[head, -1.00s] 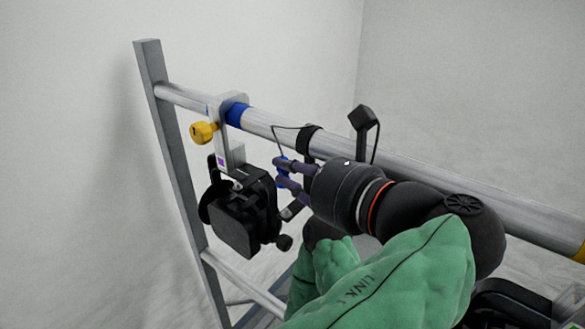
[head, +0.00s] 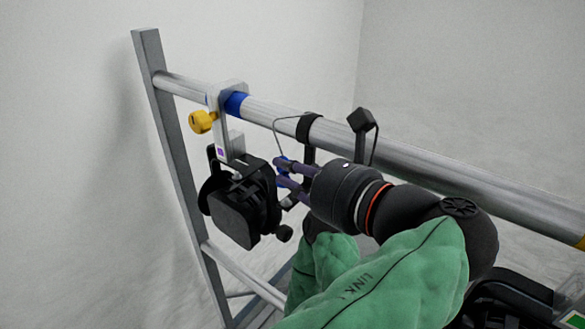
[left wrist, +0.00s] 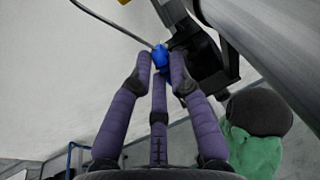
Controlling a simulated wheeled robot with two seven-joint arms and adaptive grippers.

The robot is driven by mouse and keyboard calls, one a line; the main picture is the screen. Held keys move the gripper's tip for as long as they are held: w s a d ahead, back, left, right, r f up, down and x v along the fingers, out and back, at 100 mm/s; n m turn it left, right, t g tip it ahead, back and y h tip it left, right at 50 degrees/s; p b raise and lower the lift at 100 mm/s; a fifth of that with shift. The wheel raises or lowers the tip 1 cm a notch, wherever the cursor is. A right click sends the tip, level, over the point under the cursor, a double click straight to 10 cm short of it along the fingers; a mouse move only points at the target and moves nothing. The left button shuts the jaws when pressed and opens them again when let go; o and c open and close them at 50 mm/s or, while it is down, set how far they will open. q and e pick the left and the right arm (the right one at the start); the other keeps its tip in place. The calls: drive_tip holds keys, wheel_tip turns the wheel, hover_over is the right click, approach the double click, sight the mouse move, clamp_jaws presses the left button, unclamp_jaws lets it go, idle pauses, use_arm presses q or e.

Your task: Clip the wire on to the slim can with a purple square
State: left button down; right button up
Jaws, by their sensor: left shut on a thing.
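The slim can (head: 238,208) is black and hangs under the rail from a pale clamp (head: 227,118) with a small purple square (head: 221,152) on it. My left gripper (head: 279,172) has purple fingers and is just right of the can, shut on the blue clip (head: 284,163) of the wire. The thin wire (head: 276,128) loops up to a black strap on the rail. In the left wrist view, my left fingertips (left wrist: 160,64) close around the blue clip (left wrist: 160,54), close to the black can (left wrist: 206,62). Whether they touch is unclear. My right gripper is not in view.
The metal rail (head: 420,178) runs from the upright post (head: 171,150) to the right. A yellow knob (head: 202,122) sticks out left of the clamp. A black strap (head: 309,127) and a black bracket (head: 362,121) are on the rail above my gripper.

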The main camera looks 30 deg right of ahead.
use_arm(q)
drive_tip(key=shift+f, duration=0.6)
drive_tip(key=shift+w, duration=0.1)
idle(0.3)
drive_tip(key=w+a+p, duration=0.2)
drive_tip(key=w+a, duration=0.2)
drive_tip(key=w, duration=0.6)
drive_tip(key=shift+w+a+f, duration=0.15)
drive_tip(key=shift+a+f, duration=0.05)
idle(1.6)
drive_tip(key=shift+f+p, duration=0.3)
drive_tip(key=shift+p, duration=0.15)
idle(1.0)
